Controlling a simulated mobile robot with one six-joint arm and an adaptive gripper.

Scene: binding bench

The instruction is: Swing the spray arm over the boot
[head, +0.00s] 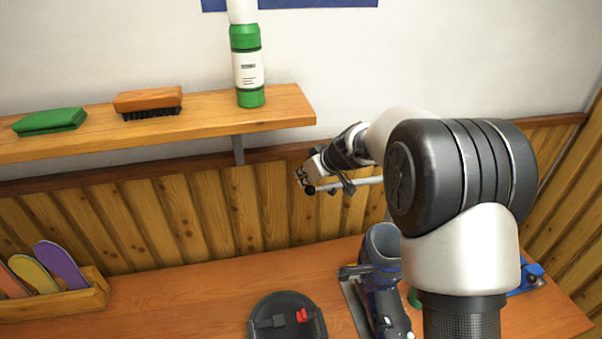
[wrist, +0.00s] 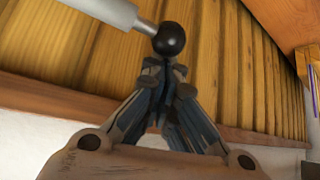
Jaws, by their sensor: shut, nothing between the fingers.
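The spray arm (head: 365,181) is a light grey rod with a black ball at its end, level above the bench in front of the plank wall. The rod (wrist: 104,10) and its black ball (wrist: 170,39) also show in the wrist view. My gripper (head: 303,178) is near the ball end in the head view. In the wrist view my gripper (wrist: 165,66) is shut and empty, its tips right at the ball; I cannot tell if they touch. The dark blue boot (head: 382,246) stands on the bench below, partly behind my arm. The rod's other end is hidden.
A wooden shelf (head: 200,118) at upper left bears a green bottle (head: 247,66), a brush (head: 147,101) and a green pad (head: 50,121). On the bench (head: 200,300) are a wooden box (head: 60,305) of coloured pieces and a black round device (head: 287,318).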

